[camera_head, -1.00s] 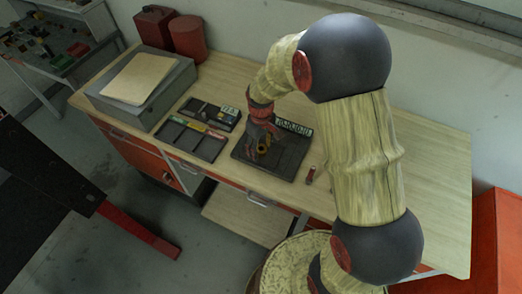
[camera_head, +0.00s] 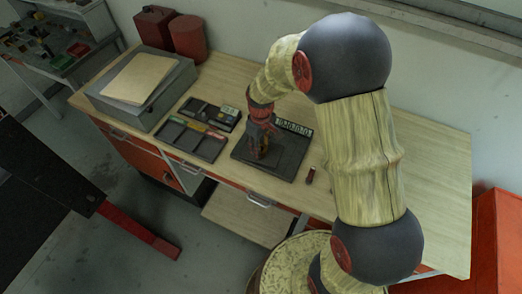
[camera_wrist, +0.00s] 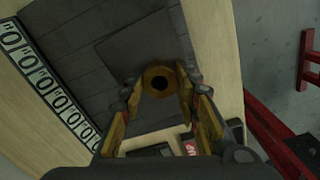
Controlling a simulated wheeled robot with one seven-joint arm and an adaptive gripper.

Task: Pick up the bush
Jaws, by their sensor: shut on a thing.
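The bush (camera_wrist: 159,81) is a short brass-coloured ring with a dark round hole, seen from above in the wrist view. My gripper (camera_wrist: 160,88) has its fingers on either side of it, shut on it. In the head view my gripper (camera_head: 262,150) points down over the dark tray (camera_head: 292,161) on the workbench, and its fingers mostly hide the bush. I cannot tell whether the bush still touches the tray.
A strip of printed labels (camera_wrist: 45,75) runs along the tray's edge. Compartmented dark trays (camera_head: 191,140) lie to the left. A small reddish cylinder (camera_head: 311,175) stands to the right. A grey box (camera_head: 150,108) and red canisters (camera_head: 187,38) stand farther back. The bench's right side is clear.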

